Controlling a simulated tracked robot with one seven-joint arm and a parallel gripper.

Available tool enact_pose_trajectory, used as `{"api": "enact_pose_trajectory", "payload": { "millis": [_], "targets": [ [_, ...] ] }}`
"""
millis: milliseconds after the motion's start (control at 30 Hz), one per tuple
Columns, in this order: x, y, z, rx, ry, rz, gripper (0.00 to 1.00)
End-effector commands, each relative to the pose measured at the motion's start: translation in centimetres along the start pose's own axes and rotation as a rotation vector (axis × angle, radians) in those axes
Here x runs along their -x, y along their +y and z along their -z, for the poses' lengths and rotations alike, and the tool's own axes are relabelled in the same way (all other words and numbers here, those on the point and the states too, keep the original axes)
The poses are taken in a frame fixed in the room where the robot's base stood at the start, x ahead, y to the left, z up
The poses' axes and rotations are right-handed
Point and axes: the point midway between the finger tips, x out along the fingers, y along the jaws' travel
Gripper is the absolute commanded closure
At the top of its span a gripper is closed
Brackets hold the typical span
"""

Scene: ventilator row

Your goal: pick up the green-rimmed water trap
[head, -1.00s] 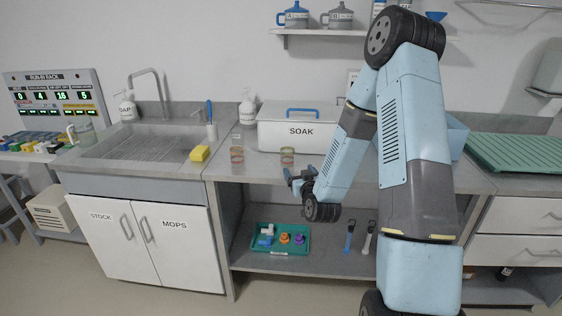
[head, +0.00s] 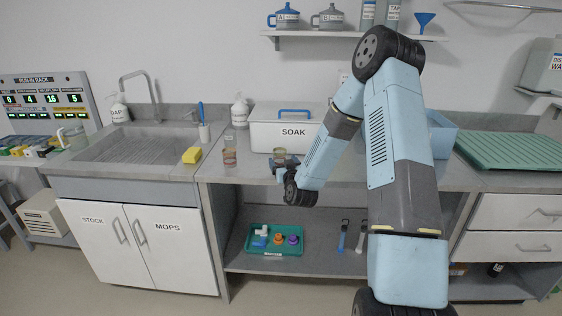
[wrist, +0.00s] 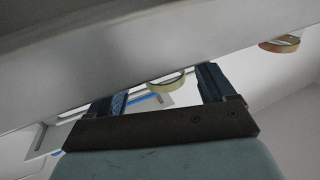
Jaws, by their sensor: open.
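The water trap with the yellow-green rim (head: 280,152) stands on the counter in front of the SOAK box in the head view. My gripper (head: 284,163) is in front of it and hides its lower part. In the wrist view its rim (wrist: 166,80) shows between my open fingers, partly cut off by a grey edge. My gripper (wrist: 162,95) is empty, and I cannot tell how far its fingertips are from the trap. A second, similar trap with a red-brown band (head: 230,158) stands to the left; it also shows in the wrist view (wrist: 280,44).
The white SOAK box (head: 292,133) stands behind. A yellow sponge (head: 191,155) lies left, by the sink (head: 135,150). The counter's front edge is close under my gripper. A teal tray (head: 274,254) with small parts sits on the lower shelf.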

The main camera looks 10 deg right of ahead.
Motion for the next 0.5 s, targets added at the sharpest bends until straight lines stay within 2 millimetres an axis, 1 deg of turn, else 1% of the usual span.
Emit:
{"api": "enact_pose_trajectory", "payload": {
  "millis": [200,300,500],
  "targets": [
    [-3.0,-0.2,0.3,-0.002,0.002,-0.001,0.17],
    [-4.0,-0.2,0.3,-0.001,0.001,-0.001,0.17],
    [-4.6,-0.2,0.3,-0.001,0.001,-0.001,0.17]
  ]
}}
